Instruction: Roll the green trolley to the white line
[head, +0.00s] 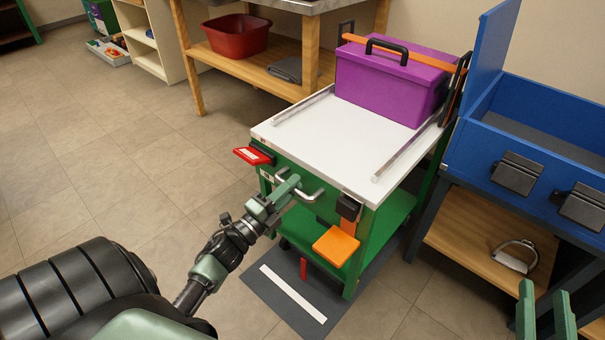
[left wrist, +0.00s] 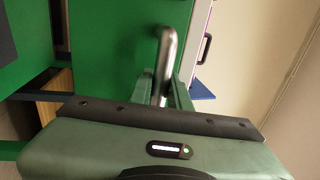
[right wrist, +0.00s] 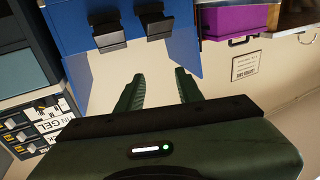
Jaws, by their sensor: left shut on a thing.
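The green trolley (head: 325,210), with a white top, stands partly over a dark floor mat (head: 352,309). The white line (head: 293,293) lies on the mat, just in front of the trolley's handle side. My left gripper (head: 287,190) is shut on the trolley's metal handle (head: 312,192). In the left wrist view, the handle (left wrist: 165,55) rises between the fingers, close to the green panel. My right gripper (head: 544,308) is at the lower right, with its fingers apart and empty. The right wrist view shows that gap too (right wrist: 158,90).
A purple toolbox (head: 388,85) sits on the trolley top. An orange pedal (head: 336,246) and red latch (head: 253,156) stick out in front. A blue-topped bench (head: 545,150) stands close on the right, a wooden table (head: 290,88) behind. The left floor is clear.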

